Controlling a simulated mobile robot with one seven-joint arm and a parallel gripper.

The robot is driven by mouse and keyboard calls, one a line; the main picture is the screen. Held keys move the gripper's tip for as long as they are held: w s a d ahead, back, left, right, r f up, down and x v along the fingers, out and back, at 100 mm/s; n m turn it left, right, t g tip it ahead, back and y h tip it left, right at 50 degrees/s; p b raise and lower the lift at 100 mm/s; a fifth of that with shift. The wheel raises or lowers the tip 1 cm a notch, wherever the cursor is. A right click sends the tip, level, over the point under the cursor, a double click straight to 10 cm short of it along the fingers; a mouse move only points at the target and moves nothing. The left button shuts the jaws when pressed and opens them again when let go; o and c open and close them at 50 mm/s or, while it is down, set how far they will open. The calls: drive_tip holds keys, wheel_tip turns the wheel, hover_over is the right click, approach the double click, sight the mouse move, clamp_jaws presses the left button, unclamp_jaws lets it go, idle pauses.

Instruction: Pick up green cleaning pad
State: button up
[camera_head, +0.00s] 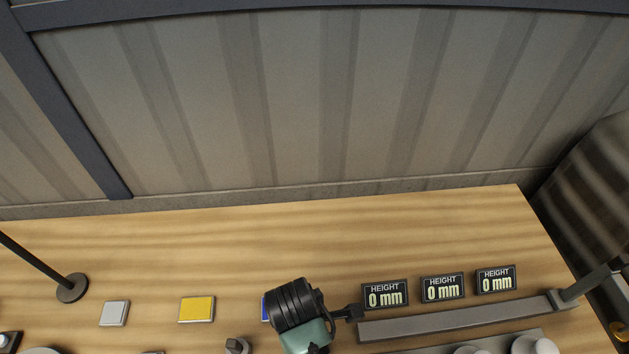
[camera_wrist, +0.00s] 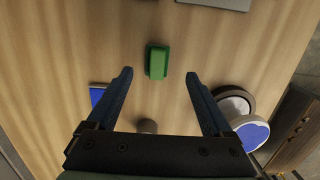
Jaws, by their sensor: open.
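The green cleaning pad (camera_wrist: 157,62) is a small green block lying on the wooden table in the upper middle of the wrist view. My gripper (camera_wrist: 158,80) is open and empty, with its two dark blue fingers spread wide. The pad shows between and slightly beyond the fingertips, with clear gaps on both sides. I cannot tell how high the fingers are above it. In the head view my black and teal arm is at the bottom centre, and I do not see the green pad there.
A blue pad (camera_wrist: 97,95) and round discs (camera_wrist: 250,133) flank the fingers; a grey knob (camera_wrist: 148,126) is between them. The head view shows a white pad (camera_head: 114,313), yellow pad (camera_head: 197,309), height displays (camera_head: 442,288), a grey rail (camera_head: 455,320) and a pole base (camera_head: 72,288).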

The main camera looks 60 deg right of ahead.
drive_tip(key=shift+d+f+p, duration=0.15)
drive_tip(key=shift+f+p, duration=0.15)
drive_tip(key=shift+f, duration=1.4)
drive_tip(key=shift+d+f+p, duration=0.1)
drive_tip(key=shift+f+p, duration=0.2)
drive_tip(key=shift+f, duration=1.35)
clamp_jaws()
